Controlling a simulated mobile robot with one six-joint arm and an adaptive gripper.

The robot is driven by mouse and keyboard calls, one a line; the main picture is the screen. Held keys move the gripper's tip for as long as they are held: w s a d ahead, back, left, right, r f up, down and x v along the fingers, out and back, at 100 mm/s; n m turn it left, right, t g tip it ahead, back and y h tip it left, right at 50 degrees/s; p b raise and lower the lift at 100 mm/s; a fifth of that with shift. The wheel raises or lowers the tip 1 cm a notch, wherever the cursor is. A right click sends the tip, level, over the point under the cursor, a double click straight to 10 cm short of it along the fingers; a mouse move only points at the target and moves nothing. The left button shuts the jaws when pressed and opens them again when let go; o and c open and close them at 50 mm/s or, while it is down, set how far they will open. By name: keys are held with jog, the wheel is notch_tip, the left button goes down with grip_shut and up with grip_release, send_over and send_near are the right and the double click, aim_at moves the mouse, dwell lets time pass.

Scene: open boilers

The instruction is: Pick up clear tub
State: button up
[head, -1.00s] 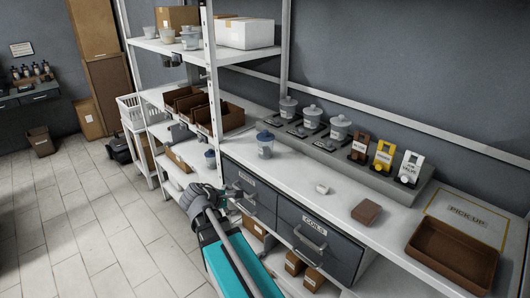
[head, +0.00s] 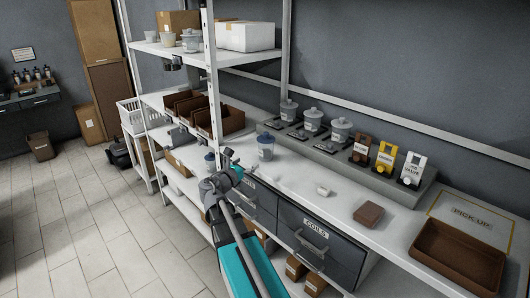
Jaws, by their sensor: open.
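A clear tub with a blue lid (head: 265,147) stands upright on the white counter, near the shelf post. My gripper (head: 241,174) is open, at the counter's front edge, just in front of the tub and a little to its left in the picture. There is a gap between them, and nothing shows in the jaws. The fingertips are small and partly hidden by my wrist.
Three grey-lidded tubs (head: 312,121) stand on a raised ledge behind. Brown bins (head: 228,120) are left of the tub. A small white piece (head: 323,190), a brown block (head: 368,214) and a brown tray (head: 458,262) lie to the right. Drawers (head: 317,240) are below.

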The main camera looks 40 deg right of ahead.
aim_at(262, 151)
jog(key=shift+d, duration=0.1)
jog(key=shift+x, duration=4.25)
jog(key=shift+x, duration=2.6)
jog(key=shift+w, duration=0.1)
jog(key=c, duration=0.9)
jog(key=shift+r, duration=0.1)
